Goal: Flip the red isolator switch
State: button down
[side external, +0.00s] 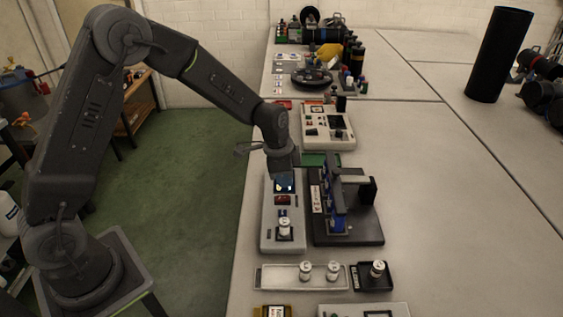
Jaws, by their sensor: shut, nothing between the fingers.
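A long pale device panel (268,226) lies along the near side of the table. A small red part (282,200), which looks like the isolator switch, sits on it just below a lit blue screen (284,184). The position of the switch is too small to tell. My gripper (283,174) points down over the far end of the panel, just beyond the screen. It is shut and empty. Its fingertips are small and dark here, and I cannot tell whether they touch the panel.
A dark stand with blue parts (362,226) stands close on the right of the panel. A tray (262,277) with small cylinders lies nearer. Another pale device (345,139) sits beyond.

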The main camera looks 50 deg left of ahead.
aim_at(283, 200)
jog(key=shift+w+d+f, duration=0.15)
jog(key=shift+f, duration=1.15)
jog(key=shift+w+d+f, duration=0.1)
jog(key=shift+w+f, duration=0.05)
jog(key=shift+f, duration=1.1)
jog(key=shift+w+d+f+g+y, duration=0.1)
jog(key=shift+d+f+g+y, duration=0.2)
jog(key=shift+f, duration=0.1)
jog(key=shift+a+f, duration=0.15)
jog(key=shift+f, duration=0.05)
jog(key=shift+s+a, duration=0.1)
jog(key=shift+s, duration=0.1)
jog(key=shift+s+a+r, duration=0.25)
jog(key=shift+s+a, duration=0.2)
jog(key=shift+r, duration=0.15)
notch_tip(283, 200, up, 14)
jog(key=shift+a, duration=0.2)
